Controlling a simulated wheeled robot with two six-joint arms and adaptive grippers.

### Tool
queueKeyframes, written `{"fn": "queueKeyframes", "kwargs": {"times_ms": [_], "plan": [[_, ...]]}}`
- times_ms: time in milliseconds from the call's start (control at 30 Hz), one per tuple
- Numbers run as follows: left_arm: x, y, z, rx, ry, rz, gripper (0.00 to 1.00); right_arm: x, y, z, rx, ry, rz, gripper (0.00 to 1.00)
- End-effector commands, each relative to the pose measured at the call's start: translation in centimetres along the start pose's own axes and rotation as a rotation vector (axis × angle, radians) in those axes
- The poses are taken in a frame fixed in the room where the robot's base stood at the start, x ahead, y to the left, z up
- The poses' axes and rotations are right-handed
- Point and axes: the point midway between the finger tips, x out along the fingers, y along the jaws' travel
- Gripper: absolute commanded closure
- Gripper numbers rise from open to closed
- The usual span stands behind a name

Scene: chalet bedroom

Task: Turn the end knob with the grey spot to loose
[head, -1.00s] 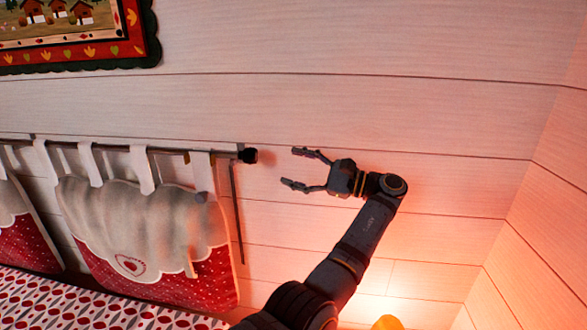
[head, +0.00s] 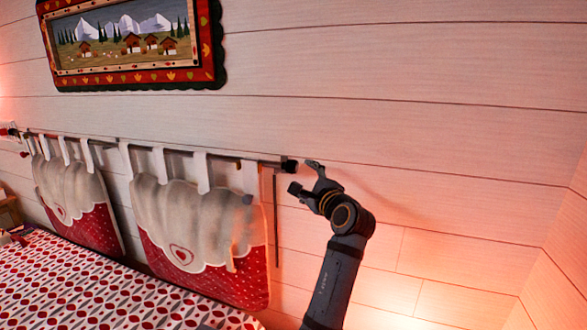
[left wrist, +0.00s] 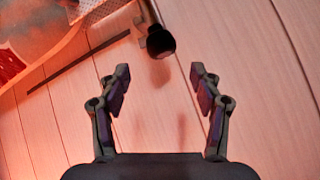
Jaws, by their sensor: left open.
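A dark, round end knob (head: 289,166) sits on the right end of the wall rod (head: 230,156). It also shows in the left wrist view (left wrist: 160,41), above and between my fingertips. I cannot make out a grey spot on it. My left gripper (head: 303,176) is open and empty, just right of the knob, its fingers pointing towards it. In the left wrist view (left wrist: 160,72) both fingers are spread, with a gap between them and the knob. My right gripper is not in view.
Two red and cream cushions hang from the rod by tabs, the nearer one (head: 200,240) left of the knob. A thin dark rod (head: 276,220) hangs below the knob. A patterned bedspread (head: 90,290) lies below. A framed picture (head: 130,45) hangs above. The wall to the right is bare.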

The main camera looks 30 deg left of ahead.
Motion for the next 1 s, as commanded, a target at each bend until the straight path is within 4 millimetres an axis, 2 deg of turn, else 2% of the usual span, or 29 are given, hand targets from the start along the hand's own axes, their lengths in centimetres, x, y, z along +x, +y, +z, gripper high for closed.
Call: {"fn": "queueKeyframes", "kwargs": {"times_ms": [33,200,400,533,800,1000], "plan": [[1.1,-0.4,0.4,0.004,-0.006,-0.001,0.35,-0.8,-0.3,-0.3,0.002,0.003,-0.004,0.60],[4.8,-0.5,0.4,0.005,-0.007,0.000,0.35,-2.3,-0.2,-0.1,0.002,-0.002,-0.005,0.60],[8.0,-0.3,0.3,0.002,-0.004,0.002,0.35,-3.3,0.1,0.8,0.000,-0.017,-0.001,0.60],[8.9,-0.1,0.2,0.001,-0.003,0.002,0.35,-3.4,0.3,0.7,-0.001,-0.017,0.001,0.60],[9.0,0.0,0.1,0.000,-0.002,0.002,0.37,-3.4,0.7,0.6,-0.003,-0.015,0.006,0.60],[9.0,0.0,0.1,0.000,-0.003,0.002,0.64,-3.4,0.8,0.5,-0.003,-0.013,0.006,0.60]]}}
